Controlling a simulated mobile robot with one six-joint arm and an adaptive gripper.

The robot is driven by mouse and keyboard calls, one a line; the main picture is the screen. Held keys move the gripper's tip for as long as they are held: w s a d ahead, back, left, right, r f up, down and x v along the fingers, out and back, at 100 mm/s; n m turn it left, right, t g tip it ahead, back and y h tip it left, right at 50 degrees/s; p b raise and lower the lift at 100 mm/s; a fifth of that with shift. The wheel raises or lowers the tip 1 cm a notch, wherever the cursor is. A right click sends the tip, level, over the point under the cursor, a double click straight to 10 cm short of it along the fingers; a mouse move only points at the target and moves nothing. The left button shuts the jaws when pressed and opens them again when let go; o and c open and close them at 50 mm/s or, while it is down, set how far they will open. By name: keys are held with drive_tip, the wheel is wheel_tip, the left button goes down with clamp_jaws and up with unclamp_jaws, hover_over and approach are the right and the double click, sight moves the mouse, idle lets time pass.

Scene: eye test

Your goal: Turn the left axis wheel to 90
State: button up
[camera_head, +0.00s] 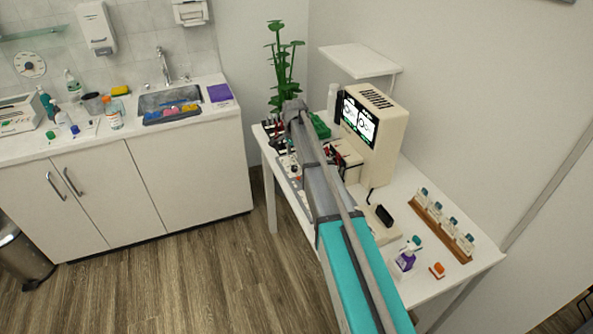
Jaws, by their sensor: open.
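My grey and teal arm reaches from the bottom edge up across the white table (465,276). I cannot make out my gripper; the arm's far end shows only a grey joint in front of the plant. The left axis wheel cannot be picked out in this view. A beige device (385,140) with a lit black-and-white screen (358,120) stands at the back of the table. A small beige unit with dark and red parts (347,157) sits in front of it, partly behind my arm. Too little detail shows to read any axis setting.
A wooden rack (432,222) with several small bottles lies at the table's right. A purple-labelled bottle (405,260) and an orange-capped item (437,269) stand near the front. A leafy plant (283,65) rises at the back left. A sink counter (150,140) stands left, with open floor before it.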

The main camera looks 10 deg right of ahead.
sight(295, 166)
drive_tip(key=shift+f+b, duration=2.45)
drive_tip(key=shift+f, duration=0.3)
clamp_jaws()
drive_tip(key=shift+d, duration=0.1)
